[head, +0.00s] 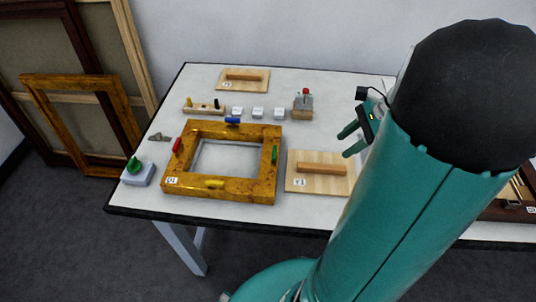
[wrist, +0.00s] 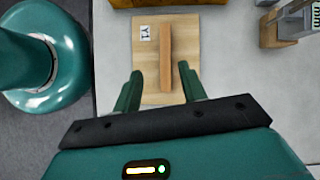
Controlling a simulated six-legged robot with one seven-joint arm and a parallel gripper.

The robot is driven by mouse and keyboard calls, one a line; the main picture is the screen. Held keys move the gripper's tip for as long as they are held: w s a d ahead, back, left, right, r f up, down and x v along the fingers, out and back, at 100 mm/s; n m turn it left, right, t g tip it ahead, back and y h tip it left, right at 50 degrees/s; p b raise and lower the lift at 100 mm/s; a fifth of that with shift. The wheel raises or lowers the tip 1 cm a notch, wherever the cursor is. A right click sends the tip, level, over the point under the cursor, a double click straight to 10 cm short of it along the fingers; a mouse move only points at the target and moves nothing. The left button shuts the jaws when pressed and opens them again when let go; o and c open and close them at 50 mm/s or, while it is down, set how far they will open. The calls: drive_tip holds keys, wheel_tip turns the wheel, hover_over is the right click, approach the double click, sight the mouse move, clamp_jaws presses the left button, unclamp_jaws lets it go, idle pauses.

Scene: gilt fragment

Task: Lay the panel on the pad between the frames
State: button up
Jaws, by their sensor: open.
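A light wooden panel (head: 295,165) with a raised bar handle (head: 322,169) and a label like "Y1" lies flat on the table. It also shows in the wrist view (wrist: 185,88). A smaller similar panel (head: 258,83) lies at the back. My gripper (head: 349,141) is open and empty above the right side of the Y1 panel. In the wrist view its fingers (wrist: 158,74) appear on either side of the handle's near end, apart from it. A gilt frame (head: 190,190) lies left of the panel. I cannot clearly make out the pad.
Small white blocks (head: 258,113), a peg rack (head: 204,109) and a grey-and-wood device (head: 303,104) stand behind the frame. A green-knobbed block (head: 136,173) is at left. A dark-edged item (head: 505,207) shows at right, partly hidden by my arm.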

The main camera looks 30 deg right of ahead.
drive_tip(key=a+r+n+t+h, duration=0.1)
drive_tip(key=a+r+n+h, duration=0.2)
drive_tip(key=a+n, duration=0.8)
drive_tip(key=s+a+r+n+t+h, duration=0.1)
drive_tip(key=a+r+n+h, duration=0.1)
drive_tip(key=a+r+n, duration=0.4)
drive_tip(key=a+n, duration=0.5)
drive_tip(key=a, duration=0.4)
drive_tip(key=shift+a+r+n+h, duration=0.15)
drive_tip(key=shift+a+n+h, duration=0.15)
drive_tip(key=shift+h, duration=0.1)
